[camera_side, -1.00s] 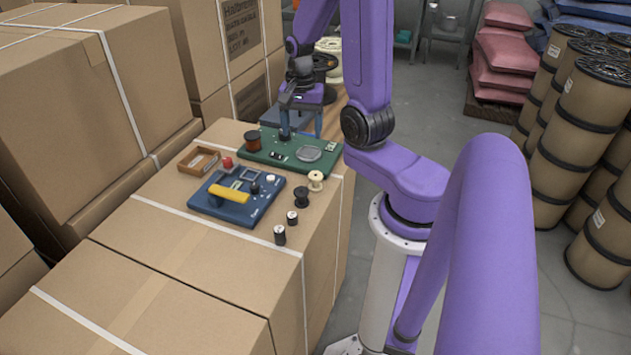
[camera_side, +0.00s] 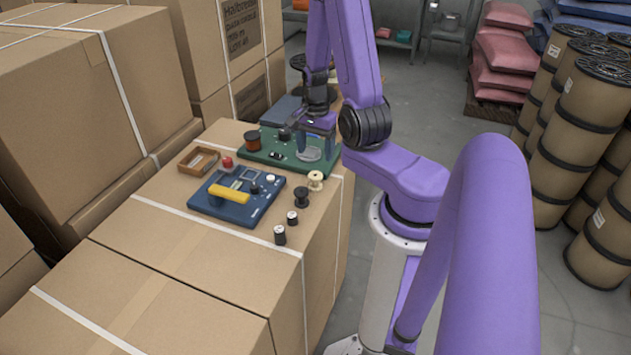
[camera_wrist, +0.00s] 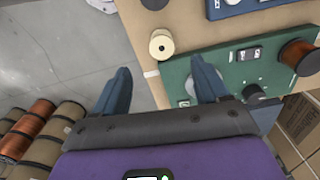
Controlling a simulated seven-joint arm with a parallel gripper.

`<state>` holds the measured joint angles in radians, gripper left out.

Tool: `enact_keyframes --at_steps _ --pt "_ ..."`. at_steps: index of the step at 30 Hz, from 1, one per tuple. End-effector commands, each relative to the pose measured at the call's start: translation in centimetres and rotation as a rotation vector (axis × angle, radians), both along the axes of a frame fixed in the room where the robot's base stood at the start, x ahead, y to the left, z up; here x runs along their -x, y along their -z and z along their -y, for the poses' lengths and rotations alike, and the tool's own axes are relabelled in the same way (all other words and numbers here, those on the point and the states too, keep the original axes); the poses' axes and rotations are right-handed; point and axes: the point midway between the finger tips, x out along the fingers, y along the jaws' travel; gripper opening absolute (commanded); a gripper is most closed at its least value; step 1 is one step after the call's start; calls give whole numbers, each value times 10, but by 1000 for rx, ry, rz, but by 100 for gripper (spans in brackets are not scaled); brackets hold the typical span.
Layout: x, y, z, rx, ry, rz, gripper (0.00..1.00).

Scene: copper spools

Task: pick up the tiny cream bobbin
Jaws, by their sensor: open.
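The tiny cream bobbin (camera_side: 316,180) stands upright on the cardboard box top, just off the near right corner of the green board (camera_side: 262,157). In the wrist view the bobbin (camera_wrist: 161,44) is seen from above, with a dark centre hole. My gripper (camera_side: 317,153) is open and empty, above the right part of the green board and behind the bobbin. In the wrist view the bobbin lies beyond the fingertips (camera_wrist: 161,75), roughly centred between them and not touched.
A black spool (camera_side: 301,196) stands close to the bobbin, and two small dark spools stand nearer the front. A blue board (camera_side: 215,207) with a yellow handle lies left. A copper spool (camera_side: 252,140) stands at the green board's left end. The front box top is clear.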

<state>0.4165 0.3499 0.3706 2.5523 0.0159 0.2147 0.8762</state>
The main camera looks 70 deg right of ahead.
Motion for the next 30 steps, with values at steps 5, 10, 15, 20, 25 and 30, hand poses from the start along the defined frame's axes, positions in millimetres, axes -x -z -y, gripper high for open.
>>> enact_keyframes --at_steps 5,10,15,20,25,30 --pt "0 16 0 -3 -1 -3 74" --pt "0 27 0 -2 -1 -2 74" --pt "0 35 0 1 0 -2 74" --pt "0 41 1 3 0 -5 74" --pt "0 49 0 2 -1 -5 74" --pt "0 56 0 0 -1 -1 74"
